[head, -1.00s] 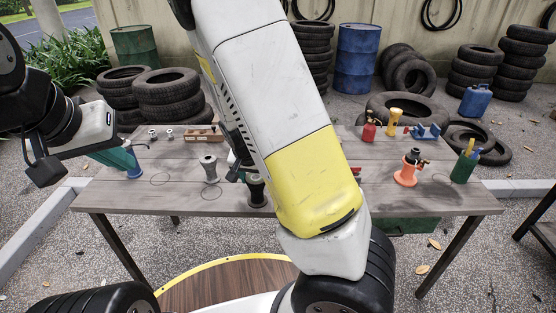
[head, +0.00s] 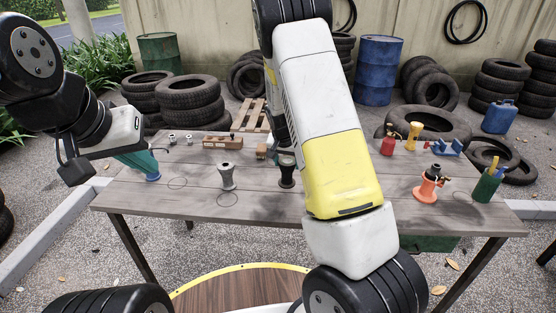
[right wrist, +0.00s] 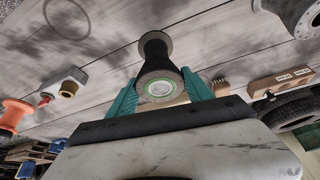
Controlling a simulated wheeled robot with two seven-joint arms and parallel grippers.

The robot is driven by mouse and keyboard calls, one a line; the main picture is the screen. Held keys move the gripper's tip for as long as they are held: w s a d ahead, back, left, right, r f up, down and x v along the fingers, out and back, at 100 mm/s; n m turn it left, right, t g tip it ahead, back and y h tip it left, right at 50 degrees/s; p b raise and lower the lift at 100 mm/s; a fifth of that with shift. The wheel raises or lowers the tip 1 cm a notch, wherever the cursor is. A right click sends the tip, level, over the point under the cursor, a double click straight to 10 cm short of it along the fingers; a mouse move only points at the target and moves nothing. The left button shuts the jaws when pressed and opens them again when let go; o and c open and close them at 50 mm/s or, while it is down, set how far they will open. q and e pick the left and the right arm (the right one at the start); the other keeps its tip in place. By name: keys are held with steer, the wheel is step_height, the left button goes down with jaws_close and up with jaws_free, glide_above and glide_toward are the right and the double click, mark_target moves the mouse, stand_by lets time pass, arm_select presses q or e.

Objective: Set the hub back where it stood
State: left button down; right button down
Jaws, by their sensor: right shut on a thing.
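A dark spool-shaped hub (head: 286,176) is at the middle of the table, beside my right arm. In the right wrist view this hub (right wrist: 158,60) has a black waist, a grey flange and a green ring on its near end. The teal fingers of my right gripper (right wrist: 162,92) are shut on it. I cannot tell whether its foot touches the table. A grey hub (head: 228,176) stands upright to its left. My left gripper (head: 142,165) is over the table's left end by a blue object (head: 152,177); its jaw opening is unclear.
A wooden block (head: 222,142) lies behind.

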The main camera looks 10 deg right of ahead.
steer(key=shift+f, duration=1.7)
steer(key=shift+f, duration=0.15)
steer(key=shift+c, duration=2.1)
jaws_free()
steer(key=s+a+r+n+y, duration=0.1)
steer(key=s+a+r+y, duration=0.1)
steer(key=s+r, duration=0.85)
steer(key=s+a+r+n+y, duration=0.15)
steer(key=s+r, duration=0.55)
steer(key=r, duration=0.7)
steer(key=s+r+n, duration=0.1)
steer(key=s+r, duration=0.1)
steer(key=s, duration=0.3)
steer(key=s+r+n+t, duration=0.1)
steer(key=s+r, duration=0.1)
steer(key=s, duration=0.3)
steer(key=s+a+r+n+t, duration=0.1)
steer(key=s+r, duration=0.1)
steer(key=s, duration=0.3)
steer(key=shift+s+r+y, duration=0.3)
steer(key=shift+r+y, duration=0.05)
